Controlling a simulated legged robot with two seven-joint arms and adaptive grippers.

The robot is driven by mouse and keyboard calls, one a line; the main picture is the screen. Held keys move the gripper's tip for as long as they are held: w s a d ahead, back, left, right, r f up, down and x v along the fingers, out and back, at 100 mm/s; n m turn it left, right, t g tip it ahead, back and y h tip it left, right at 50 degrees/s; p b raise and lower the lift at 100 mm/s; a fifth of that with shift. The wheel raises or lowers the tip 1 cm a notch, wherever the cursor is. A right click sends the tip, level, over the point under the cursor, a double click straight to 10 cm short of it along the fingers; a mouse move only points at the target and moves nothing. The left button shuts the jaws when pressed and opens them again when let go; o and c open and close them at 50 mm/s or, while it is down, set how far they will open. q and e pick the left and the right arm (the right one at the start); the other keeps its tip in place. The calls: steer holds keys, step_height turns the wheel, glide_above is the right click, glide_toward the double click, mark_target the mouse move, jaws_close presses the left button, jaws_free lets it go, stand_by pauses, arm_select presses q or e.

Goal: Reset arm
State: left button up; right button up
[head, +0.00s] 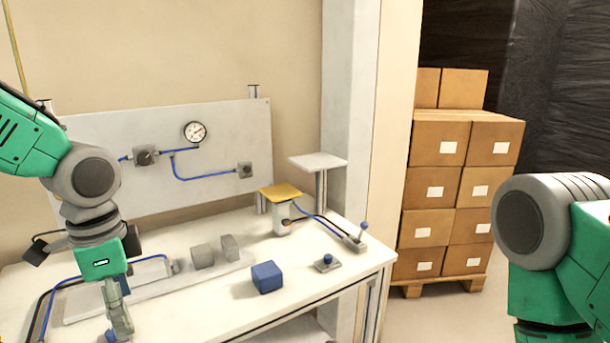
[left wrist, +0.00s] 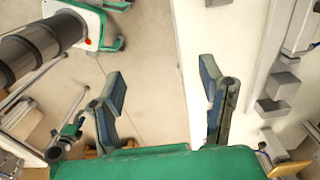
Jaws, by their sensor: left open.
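My left arm comes in from the left in the head view. Its gripper (head: 118,322) hangs down over the front left part of the white table (head: 345,265). In the left wrist view the two fingers of the left gripper (left wrist: 163,85) stand wide apart with nothing between them. Pale floor and the table's edge show behind them. My right arm comes in at the right edge of the head view, over the floor beside the table; its gripper is outside the picture.
A blue block (head: 267,277), grey blocks (head: 203,256) and a yellow-topped device (head: 281,192) stand on the table. A small joystick (head: 327,262) is near the right edge. A panel with a gauge (head: 194,131) stands behind. Stacked cartons (head: 440,178) are at the right.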

arm_select(q)
steer(key=s+d+f+n+h+b, duration=0.1)
steer(key=s+f+n, duration=0.15)
steer(key=f, duration=0.55)
steer(key=s+d+f+n+b, duration=0.1)
steer(key=s+f, duration=0.2)
steer(key=f, duration=0.4)
steer(key=s+d+f+n+h, duration=0.1)
steer(key=s+d+f+n, duration=0.15)
steer(key=f, duration=0.55)
steer(key=s+a+f+n+y+b, duration=0.1)
steer(key=s+a+f+n, duration=0.1)
steer(key=s+f, duration=0.4)
steer(key=s+a+f+n+y+b, duration=0.1)
steer(key=s+a+f+n, duration=0.2)
steer(key=s+f, duration=0.4)
steer(key=shift+s+a+f+t+b, duration=0.15)
steer(key=shift+s+a+t+b, duration=0.15)
steer(key=shift+s, duration=0.65)
arm_select(e)
step_height(320, 180, down, 4)
steer(key=shift+f, duration=0.25)
